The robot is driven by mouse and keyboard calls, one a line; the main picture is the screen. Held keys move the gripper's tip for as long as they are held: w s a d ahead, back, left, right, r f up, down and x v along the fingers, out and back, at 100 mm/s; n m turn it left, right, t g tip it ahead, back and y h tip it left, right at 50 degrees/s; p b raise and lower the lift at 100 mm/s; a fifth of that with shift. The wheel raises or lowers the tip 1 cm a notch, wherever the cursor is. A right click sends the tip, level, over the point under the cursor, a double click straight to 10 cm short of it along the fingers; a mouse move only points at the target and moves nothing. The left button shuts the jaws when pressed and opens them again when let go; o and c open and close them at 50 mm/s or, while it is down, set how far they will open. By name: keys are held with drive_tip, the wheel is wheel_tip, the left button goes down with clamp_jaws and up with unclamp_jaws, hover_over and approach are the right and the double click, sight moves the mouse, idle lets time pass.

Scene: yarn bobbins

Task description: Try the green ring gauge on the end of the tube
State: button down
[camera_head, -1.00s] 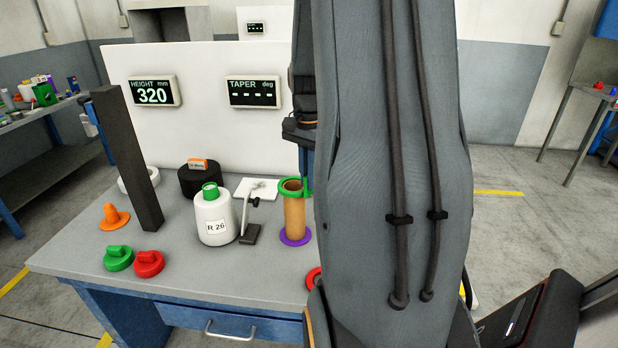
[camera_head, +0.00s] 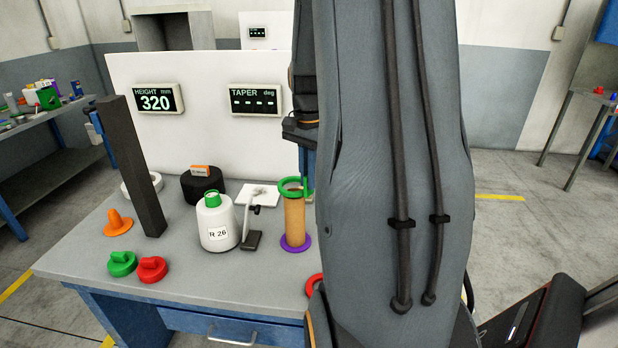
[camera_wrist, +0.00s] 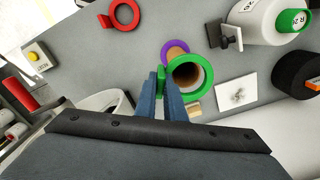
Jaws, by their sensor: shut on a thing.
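My gripper (camera_wrist: 162,78) is shut on the green ring gauge (camera_wrist: 210,80), gripping its left side in the wrist view. The brown tube (camera_head: 295,220) stands upright on the table in a purple ring (camera_head: 295,243). In the head view the green ring gauge (camera_head: 284,192) is level just above the tube's top end, apart from it or barely at its rim. In the wrist view the tube's open mouth shows through the ring, roughly centred. My arm hides the table right of the tube in the head view.
Green (camera_head: 121,264) and red (camera_head: 152,269) plugs lie at the front left. A red ring (camera_wrist: 112,18) lies near the tube.

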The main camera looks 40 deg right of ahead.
drive_tip(key=shift+r+p, duration=0.8)
drive_tip(key=shift+r, duration=0.35)
